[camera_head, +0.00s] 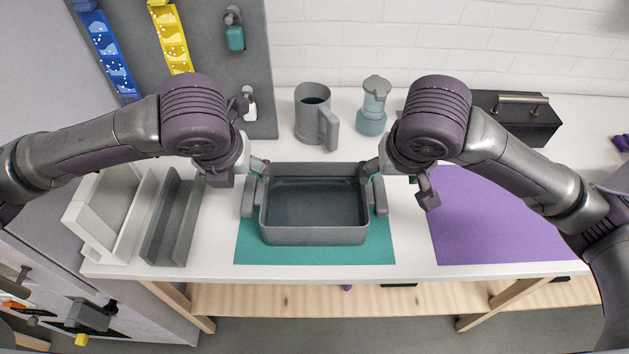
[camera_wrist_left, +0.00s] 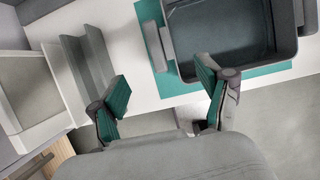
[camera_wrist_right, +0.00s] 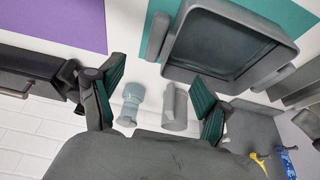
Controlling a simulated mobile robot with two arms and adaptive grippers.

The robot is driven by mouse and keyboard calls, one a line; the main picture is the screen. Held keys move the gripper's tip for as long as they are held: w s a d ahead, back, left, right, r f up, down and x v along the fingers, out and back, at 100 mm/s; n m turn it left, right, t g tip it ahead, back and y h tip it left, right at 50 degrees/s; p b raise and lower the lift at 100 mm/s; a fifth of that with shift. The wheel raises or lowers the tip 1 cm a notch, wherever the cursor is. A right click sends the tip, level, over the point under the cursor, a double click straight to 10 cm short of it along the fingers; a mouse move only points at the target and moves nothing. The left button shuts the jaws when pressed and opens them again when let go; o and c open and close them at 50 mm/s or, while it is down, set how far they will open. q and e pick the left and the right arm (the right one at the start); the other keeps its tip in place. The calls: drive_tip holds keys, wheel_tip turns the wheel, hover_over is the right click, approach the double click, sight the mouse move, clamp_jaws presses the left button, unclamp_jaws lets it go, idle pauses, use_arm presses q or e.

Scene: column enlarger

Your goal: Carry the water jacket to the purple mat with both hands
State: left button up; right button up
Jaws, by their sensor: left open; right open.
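The water jacket (camera_head: 315,236) is a grey, open rectangular tub with a side handle at each end. It rests on the teal mat (camera_head: 247,254) in the head view. The purple mat (camera_head: 500,225) lies bare to its right. My left gripper (camera_head: 257,168) is open near the tub's left handle (camera_head: 248,197), mostly hidden by its wrist. My right gripper (camera_head: 371,170) is open near the right handle (camera_head: 380,196). Both wrist views show empty spread fingers, with the tub (camera_wrist_left: 262,58) beyond the left ones and the tub (camera_wrist_right: 225,45) beyond the right ones. I cannot tell if either touches a handle.
A grey mug (camera_head: 308,120) and a pale blue jar (camera_head: 372,112) stand behind the tub. A grey channel-shaped holder (camera_head: 172,225) and a white tray (camera_head: 92,225) are at left. A black box with a handle (camera_head: 525,122) stands behind the purple mat.

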sight(253, 191)
use_arm(q)
drive_tip(key=x, duration=1.3)
drive_tip(key=shift+f, duration=0.15)
use_arm(e)
drive_tip(key=x, duration=1.3)
drive_tip(key=shift+f, duration=0.15)
use_arm(q)
clamp_jaws()
use_arm(e)
clamp_jaws()
